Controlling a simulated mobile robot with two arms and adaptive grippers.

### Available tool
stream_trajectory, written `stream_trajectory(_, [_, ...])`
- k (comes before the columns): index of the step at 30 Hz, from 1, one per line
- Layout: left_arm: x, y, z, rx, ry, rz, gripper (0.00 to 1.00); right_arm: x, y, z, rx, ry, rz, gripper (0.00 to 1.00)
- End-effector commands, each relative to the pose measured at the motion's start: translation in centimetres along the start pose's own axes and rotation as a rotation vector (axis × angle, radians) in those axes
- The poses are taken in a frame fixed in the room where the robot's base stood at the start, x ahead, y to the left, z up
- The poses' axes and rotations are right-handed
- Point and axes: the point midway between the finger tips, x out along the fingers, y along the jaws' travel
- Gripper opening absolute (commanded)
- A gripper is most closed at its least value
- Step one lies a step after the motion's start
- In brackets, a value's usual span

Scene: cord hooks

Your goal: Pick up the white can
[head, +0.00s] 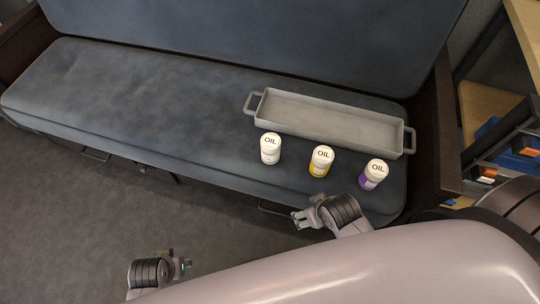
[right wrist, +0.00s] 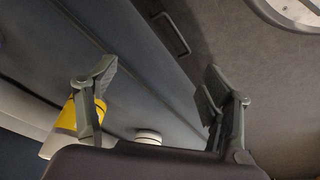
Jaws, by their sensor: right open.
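The white can (head: 270,149) stands upright on the blue-grey sofa seat, in front of the tray. My right gripper (head: 299,219) is open and empty, below and to the right of this can in the head view, near the seat's front edge and apart from it. In the right wrist view, its spread fingers (right wrist: 160,76) hold nothing. A white round top (right wrist: 148,136) shows low between them, seemingly the white can, mostly hidden by the gripper body. My left gripper (head: 184,265) is low at the left over the floor; its opening is too small to judge.
A yellow can (head: 320,167) and a purple can (head: 370,180) stand to the right of the white can. The yellow one also shows behind a finger in the right wrist view (right wrist: 67,116). A grey handled tray (head: 330,120) lies behind. The seat's left is clear.

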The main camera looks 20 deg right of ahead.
Motion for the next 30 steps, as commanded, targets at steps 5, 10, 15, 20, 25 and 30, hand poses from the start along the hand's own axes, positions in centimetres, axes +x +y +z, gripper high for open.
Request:
stream_trajectory(5, [-1.6, -0.1, -1.0, -0.003, 0.024, -0.003, 0.4, -2.1, 0.5, -1.4, 0.02, 0.072, 0.018, 0.74])
stream_trajectory(10, [-3.7, -0.3, -1.5, -0.006, 0.035, -0.006, 0.4, -3.5, 1.8, -3.9, 0.065, 0.252, 0.064, 0.74])
stream_trajectory(15, [-4.2, -0.3, -1.6, -0.006, 0.036, -0.006, 0.4, -3.6, 2.6, -6.0, 0.088, 0.418, 0.091, 0.74])
stream_trajectory(20, [-4.3, -0.3, -1.6, -0.006, 0.036, -0.006, 0.4, -3.6, 2.8, -7.5, 0.092, 0.585, 0.096, 0.74])
stream_trajectory(25, [-4.3, -0.3, -1.6, -0.006, 0.036, -0.006, 0.4, -4.3, 2.1, -8.6, 0.072, 0.787, 0.069, 0.74])
stream_trajectory(30, [-4.3, -0.3, -1.6, -0.006, 0.037, -0.006, 0.4, -5.6, 0.7, -8.7, 0.038, 0.962, 0.009, 0.74])
